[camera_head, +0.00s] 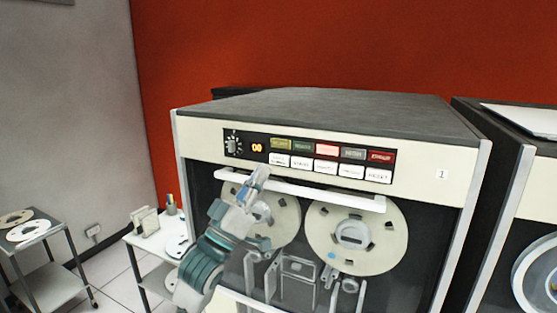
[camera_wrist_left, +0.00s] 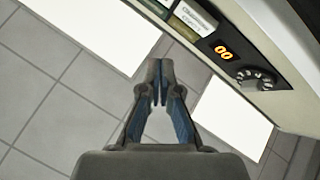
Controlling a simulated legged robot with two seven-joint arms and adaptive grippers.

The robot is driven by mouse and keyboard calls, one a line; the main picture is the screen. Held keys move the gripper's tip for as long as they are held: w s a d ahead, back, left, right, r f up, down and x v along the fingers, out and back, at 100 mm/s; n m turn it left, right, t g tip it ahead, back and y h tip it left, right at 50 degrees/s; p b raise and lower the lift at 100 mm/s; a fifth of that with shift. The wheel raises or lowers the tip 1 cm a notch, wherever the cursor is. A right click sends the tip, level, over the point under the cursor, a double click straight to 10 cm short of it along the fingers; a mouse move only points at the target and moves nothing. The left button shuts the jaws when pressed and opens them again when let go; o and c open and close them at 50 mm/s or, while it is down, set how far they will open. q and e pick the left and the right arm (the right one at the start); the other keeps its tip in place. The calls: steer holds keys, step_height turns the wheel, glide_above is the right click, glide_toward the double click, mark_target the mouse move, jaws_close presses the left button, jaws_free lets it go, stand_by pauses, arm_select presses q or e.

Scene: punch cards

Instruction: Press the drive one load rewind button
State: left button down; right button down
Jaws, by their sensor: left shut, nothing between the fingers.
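The tape drive marked 1 (camera_head: 442,174) stands in front of me. Its top panel has a row of coloured indicators (camera_head: 327,150) above a row of white buttons (camera_head: 325,166). In the left wrist view the gripper (camera_wrist_left: 160,68) points toward the panel edge, with a gap visible between the tips and the panel (camera_wrist_left: 280,75). My right gripper is out of view.
A dial (camera_head: 232,143) and an orange 00 display (camera_head: 256,148) sit left of the buttons. A white bar handle (camera_head: 330,192) runs below them, close to my left gripper. Tape reels (camera_head: 385,245) show underneath. A white cart (camera_head: 150,240) stands at left.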

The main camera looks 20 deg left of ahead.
mark_target(280, 160)
arm_select(q)
steer(key=shift+w+d+p, duration=0.2)
steer(key=shift+w+p, duration=0.4)
steer(key=shift+w, duration=1.65)
steer(key=shift+w+r+p, duration=0.2)
steer(key=shift+w+p, duration=0.05)
steer(key=shift+p, duration=0.1)
steer(key=shift+d, duration=0.1)
